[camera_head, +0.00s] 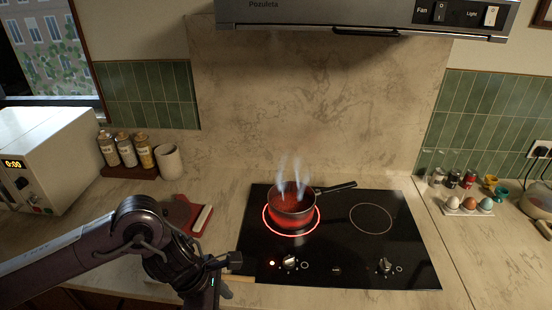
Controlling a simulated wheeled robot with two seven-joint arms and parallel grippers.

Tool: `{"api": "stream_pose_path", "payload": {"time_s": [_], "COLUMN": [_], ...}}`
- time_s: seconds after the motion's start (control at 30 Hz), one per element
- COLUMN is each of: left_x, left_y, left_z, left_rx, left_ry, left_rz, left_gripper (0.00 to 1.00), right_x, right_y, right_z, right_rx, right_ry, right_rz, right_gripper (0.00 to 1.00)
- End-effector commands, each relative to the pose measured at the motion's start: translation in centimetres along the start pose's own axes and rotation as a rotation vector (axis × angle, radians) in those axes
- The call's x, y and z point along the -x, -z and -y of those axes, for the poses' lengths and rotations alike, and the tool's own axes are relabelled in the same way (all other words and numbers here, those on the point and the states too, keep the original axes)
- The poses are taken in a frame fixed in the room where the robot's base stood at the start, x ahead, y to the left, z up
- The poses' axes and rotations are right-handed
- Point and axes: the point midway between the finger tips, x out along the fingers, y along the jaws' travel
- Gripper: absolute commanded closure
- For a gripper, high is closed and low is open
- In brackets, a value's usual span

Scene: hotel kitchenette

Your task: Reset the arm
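My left arm comes in from the left over the front of the counter. Its wrist and gripper (204,296) point down at the bottom edge of the picture, left of the cooktop. The fingertips are cut off, so I cannot see whether it is open or holds anything. My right arm and gripper are not in view.
A steaming pot (291,201) of red contents stands on a glowing burner of the black cooktop (345,255), its handle pointing right. A red board (176,212) lies behind my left wrist. A microwave (45,160), bottles (126,150) and a cup (170,162) stand left. An egg holder (466,208) stands right.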

Motion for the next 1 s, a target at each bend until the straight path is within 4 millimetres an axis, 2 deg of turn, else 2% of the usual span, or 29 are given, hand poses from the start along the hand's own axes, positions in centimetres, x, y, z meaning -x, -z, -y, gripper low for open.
{"api": "stream_pose_path", "payload": {"time_s": [0.17,0.37,0.47,0.53,0.6,0.67,0.77,0.87,0.9,0.97,1.0], "left_x": [-1.4,-2.1,-1.6,-0.7,0.6,1.6,2.9,3.3,3.2,3.0,2.8], "left_y": [-4.0,-9.9,-13.3,-15.4,-16.5,-16.4,-14.3,-10.1,-8.1,-5.2,-3.4], "left_z": [0.7,1.3,1.3,1.0,0.2,-0.6,-1.9,-2.4,-2.3,-1.7,-1.2], "left_rx": [0.14,0.433,0.691,0.946,1.24,1.511,1.994,2.501,2.695,2.957,-2.845], "left_ry": [-0.045,-0.09,-0.098,-0.086,-0.063,-0.034,0.022,0.071,0.083,0.088,-0.079], "left_rz": [0.112,0.306,0.449,0.57,0.687,0.776,0.897,0.983,1.007,1.03,-0.953], "left_gripper": [0.6,0.6,0.6,0.6,0.6,0.6,0.6,0.6,0.6,0.6,0.6], "right_x": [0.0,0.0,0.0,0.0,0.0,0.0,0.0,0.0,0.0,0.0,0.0], "right_y": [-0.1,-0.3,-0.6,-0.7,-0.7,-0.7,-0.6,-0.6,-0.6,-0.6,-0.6], "right_z": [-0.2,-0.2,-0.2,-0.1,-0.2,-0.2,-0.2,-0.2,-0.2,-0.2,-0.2], "right_rx": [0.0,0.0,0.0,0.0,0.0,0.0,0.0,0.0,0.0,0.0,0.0], "right_ry": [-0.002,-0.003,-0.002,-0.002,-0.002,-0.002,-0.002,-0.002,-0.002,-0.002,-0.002], "right_rz": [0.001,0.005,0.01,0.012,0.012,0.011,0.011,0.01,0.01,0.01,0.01], "right_gripper": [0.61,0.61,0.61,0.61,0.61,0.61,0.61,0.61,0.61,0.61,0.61]}}
